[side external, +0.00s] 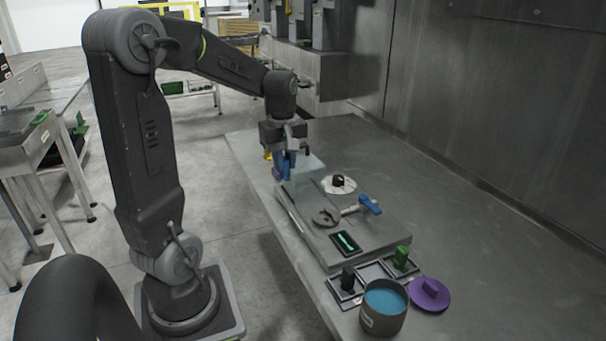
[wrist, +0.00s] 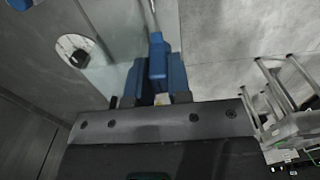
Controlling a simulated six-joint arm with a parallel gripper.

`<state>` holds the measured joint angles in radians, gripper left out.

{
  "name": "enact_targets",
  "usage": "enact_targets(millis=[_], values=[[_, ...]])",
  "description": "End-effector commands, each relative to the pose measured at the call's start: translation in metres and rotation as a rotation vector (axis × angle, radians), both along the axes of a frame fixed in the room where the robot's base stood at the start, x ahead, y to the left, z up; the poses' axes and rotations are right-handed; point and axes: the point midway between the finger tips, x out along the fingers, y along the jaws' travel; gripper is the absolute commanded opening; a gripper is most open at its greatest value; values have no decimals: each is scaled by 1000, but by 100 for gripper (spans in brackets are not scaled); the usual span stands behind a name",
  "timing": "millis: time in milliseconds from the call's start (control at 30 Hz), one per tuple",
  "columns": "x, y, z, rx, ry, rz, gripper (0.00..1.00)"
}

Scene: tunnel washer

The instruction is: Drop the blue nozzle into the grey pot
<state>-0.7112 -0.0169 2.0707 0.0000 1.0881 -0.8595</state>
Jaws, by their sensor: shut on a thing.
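My gripper (side external: 287,157) is above the far end of the bench and is shut on a blue piece (side external: 290,168), which I take to be the blue nozzle. In the wrist view the nozzle (wrist: 157,62) sits between my fingers (wrist: 158,88), with a thin metal tube pointing away from me. Its lower part is hidden by my gripper. The grey pot (side external: 370,322) stands upright at the near end of the bench, far from my gripper, with blue content (side external: 385,298) inside. The pot is not in the wrist view.
A raised grey plate (side external: 385,232) holds a blue-handled tool (side external: 369,204), a round dark part (side external: 326,217) and a dark tray (side external: 345,243). A wall (side external: 500,110) bounds the right.

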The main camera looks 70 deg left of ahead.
Motion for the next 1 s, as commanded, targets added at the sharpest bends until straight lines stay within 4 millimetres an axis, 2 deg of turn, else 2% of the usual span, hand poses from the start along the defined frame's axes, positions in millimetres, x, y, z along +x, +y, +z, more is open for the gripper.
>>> enact_targets(millis=[233, 533, 633, 767, 867, 1000], values=[[-9, 8, 7, 0, 0, 0, 0], [-8, 8, 7, 0, 0, -1, 0], [-3, 2, 8, 0, 0, -5, 0], [17, -22, 11, 1, -2, -12, 0], [37, -54, 13, 0, -1, -17, 0], [61, -109, 18, 0, -1, -18, 0]])
